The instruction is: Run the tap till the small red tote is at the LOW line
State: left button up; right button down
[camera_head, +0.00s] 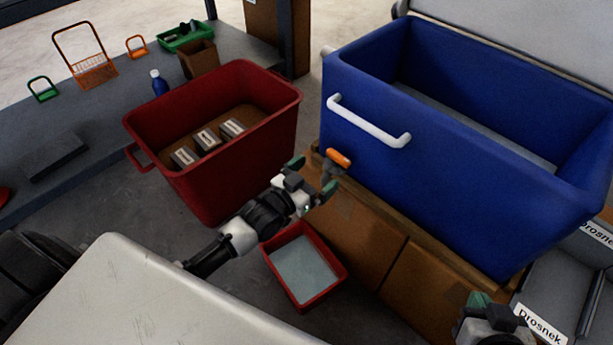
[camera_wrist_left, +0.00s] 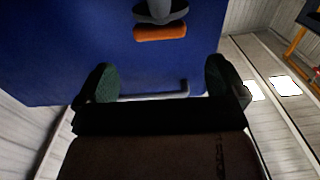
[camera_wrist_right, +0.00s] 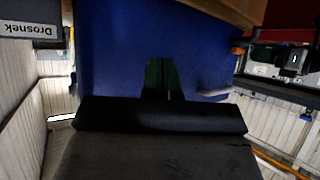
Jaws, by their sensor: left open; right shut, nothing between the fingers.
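The small red tote (camera_head: 339,266) stands on the floor below the tap and holds pale liquid; I cannot make out a LOW line on it. The tap, with an orange handle (camera_head: 339,157), sits low on the side of the big blue tank (camera_head: 450,165). The orange handle also shows at the top of the left wrist view (camera_wrist_left: 160,32). My left gripper (camera_head: 314,172) is open right beside the tap, with nothing between its fingers. My right gripper (camera_head: 490,305) is shut and empty at the lower right, before the blue tank. It also shows in the right wrist view (camera_wrist_right: 162,75).
A large red tub (camera_head: 215,190) with several labelled blocks in brown contents stands left of my left arm. The blue tank has a white handle (camera_head: 368,122) and rests on a brown wooden base (camera_head: 375,235).

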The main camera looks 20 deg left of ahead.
pick_arm(q)
jog(key=shift+v, duration=1.4)
pick_arm(e)
jog(key=shift+s+d+f+g+h, duration=0.15)
jog(key=shift+s+d+f+g, duration=0.05)
jog(key=shift+s+f+g, duration=0.25)
jog(key=shift+s+d+f+g+h, duration=0.2)
jog(key=shift+s+f+g, duration=0.15)
jog(key=shift+s+g, duration=0.2)
jog(key=shift+w, duration=0.1)
